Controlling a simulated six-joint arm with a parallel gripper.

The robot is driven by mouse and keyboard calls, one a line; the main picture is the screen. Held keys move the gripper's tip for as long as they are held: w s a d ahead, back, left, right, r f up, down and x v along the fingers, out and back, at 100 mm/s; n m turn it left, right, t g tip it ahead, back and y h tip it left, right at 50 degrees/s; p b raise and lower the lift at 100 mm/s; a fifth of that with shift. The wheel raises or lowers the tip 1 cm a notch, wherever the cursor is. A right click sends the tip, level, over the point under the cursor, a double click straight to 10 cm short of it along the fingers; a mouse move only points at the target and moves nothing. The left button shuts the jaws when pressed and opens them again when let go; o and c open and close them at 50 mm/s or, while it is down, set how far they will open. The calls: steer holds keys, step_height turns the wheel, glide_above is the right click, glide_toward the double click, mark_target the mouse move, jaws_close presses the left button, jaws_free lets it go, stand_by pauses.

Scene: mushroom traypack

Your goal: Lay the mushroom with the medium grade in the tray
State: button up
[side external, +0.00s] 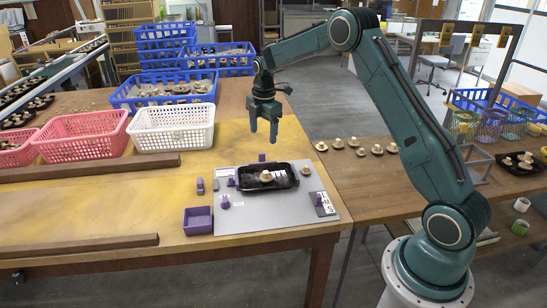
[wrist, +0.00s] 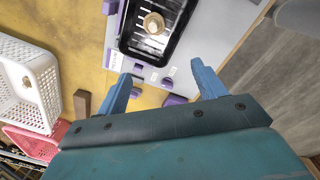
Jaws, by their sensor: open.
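A black tray (side external: 241,184) lies on a grey mat (side external: 255,222). One pale mushroom (side external: 266,176) sits in the tray, near its middle. In the wrist view this mushroom (wrist: 154,22) shows at the top, inside the tray (wrist: 124,45). Another small mushroom (side external: 306,170) lies just right of the tray. I cannot tell the grade of either. My gripper (side external: 264,137) hangs above and behind the tray, open and empty. In the wrist view its blue fingers (wrist: 160,72) are spread wide with nothing between them.
Several mushrooms (side external: 352,143) lie on the table to the right. A white basket (side external: 172,137), a pink basket (side external: 80,148) and a blue crate (side external: 125,100) stand behind and left. A purple bin (side external: 198,220) and small purple blocks sit around the mat. Wooden bars (side external: 75,247) lie at left.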

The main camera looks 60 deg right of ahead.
steer(key=s+a+r+m+t, duration=0.1)
steer(key=s+a+r+m, duration=0.3)
steer(key=s+a+r, duration=0.4)
steer(key=s+a+r+m+t, duration=0.1)
steer(key=s+a+r+m, duration=0.2)
steer(key=s+r, duration=0.45)
steer(key=s+a+m+t, duration=0.1)
steer(key=s+a+m, duration=0.1)
steer(key=s, duration=0.4)
steer(key=s+a+m+t, duration=0.1)
steer(key=s+a+m, duration=0.2)
steer(key=s, duration=0.4)
steer(key=s+a+r+m+t, duration=0.1)
steer(key=s+a+m, duration=0.1)
steer(key=s+m, duration=0.2)
steer(key=shift+s+a, duration=0.15)
steer(key=shift+s, duration=1.55)
steer(key=shift+r, duration=0.1)
